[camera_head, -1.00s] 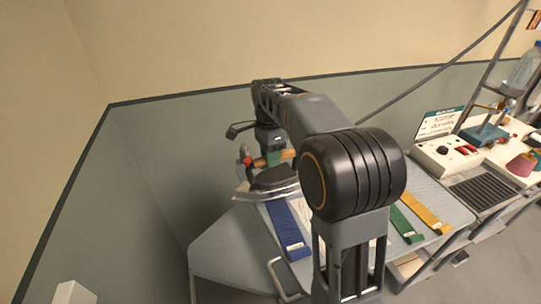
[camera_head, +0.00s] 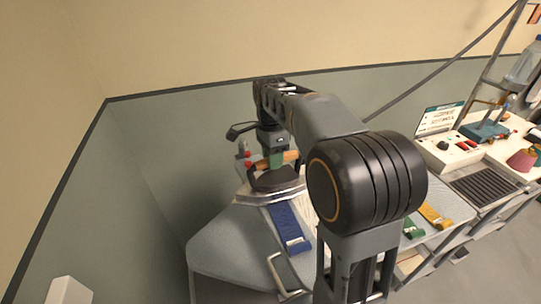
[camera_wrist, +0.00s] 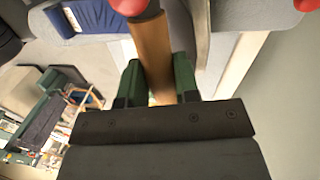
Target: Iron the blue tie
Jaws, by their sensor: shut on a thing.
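The blue tie (camera_head: 289,229) lies flat on the grey ironing board, its near end toward me and its far end close to the iron. The iron (camera_head: 274,184) has a dark body, a pale metal base and a wooden handle (camera_wrist: 153,57) with red end pieces. My gripper (camera_head: 274,156) is shut on that handle; its green fingers (camera_wrist: 156,82) stand either side of it in the wrist view. The iron is at the tie's far end; I cannot tell whether its base rests on the cloth. Part of the tie also shows at the top left of the wrist view (camera_wrist: 76,15).
The board (camera_head: 225,245) has a metal loop (camera_head: 282,278) at its near edge. My arm hides its middle. A green tie (camera_head: 412,231) and a yellow tie (camera_head: 434,216) lie to the right, before a control box (camera_head: 450,155) and a dark grille (camera_head: 483,186). A wall stands close behind.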

